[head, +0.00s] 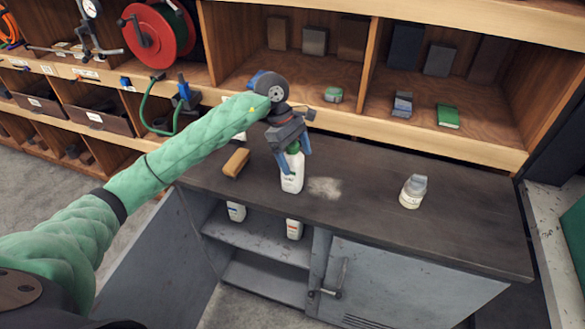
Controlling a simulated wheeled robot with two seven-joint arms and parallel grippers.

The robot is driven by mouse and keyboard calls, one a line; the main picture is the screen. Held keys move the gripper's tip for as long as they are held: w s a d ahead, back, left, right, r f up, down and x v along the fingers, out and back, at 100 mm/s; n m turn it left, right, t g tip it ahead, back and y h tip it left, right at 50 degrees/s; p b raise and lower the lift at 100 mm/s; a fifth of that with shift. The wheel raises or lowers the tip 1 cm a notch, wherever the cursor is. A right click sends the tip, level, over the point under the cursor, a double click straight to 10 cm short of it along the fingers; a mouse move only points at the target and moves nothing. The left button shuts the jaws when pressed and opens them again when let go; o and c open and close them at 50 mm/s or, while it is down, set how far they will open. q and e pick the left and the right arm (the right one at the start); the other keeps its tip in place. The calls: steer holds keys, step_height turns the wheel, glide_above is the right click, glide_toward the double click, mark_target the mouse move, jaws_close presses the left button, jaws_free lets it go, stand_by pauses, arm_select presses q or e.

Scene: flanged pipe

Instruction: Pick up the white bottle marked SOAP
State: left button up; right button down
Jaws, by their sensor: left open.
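A white bottle (291,179) with a green top stands upright on the dark bench top (360,197). Its label is too small to read. My left gripper (292,153) is above it, pointing down, with its blue fingers open on either side of the bottle's top. I cannot tell whether they touch it. Two more white bottles stand on the cabinet shelf below, a left one (236,211) and a right one (294,229); their markings are also unreadable. My right gripper is out of view.
A wooden brush (236,162) lies left of the bottle, and a pale powder patch (325,188) lies right of it. A white jar (411,193) with a grey top stands farther right. Wooden shelving (440,141) runs behind. The bench between patch and jar is clear.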

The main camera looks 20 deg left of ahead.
arm_select(q)
steer(key=shift+c, duration=0.4)
steer(key=c, duration=1.7)
steer(key=shift+r, duration=0.1)
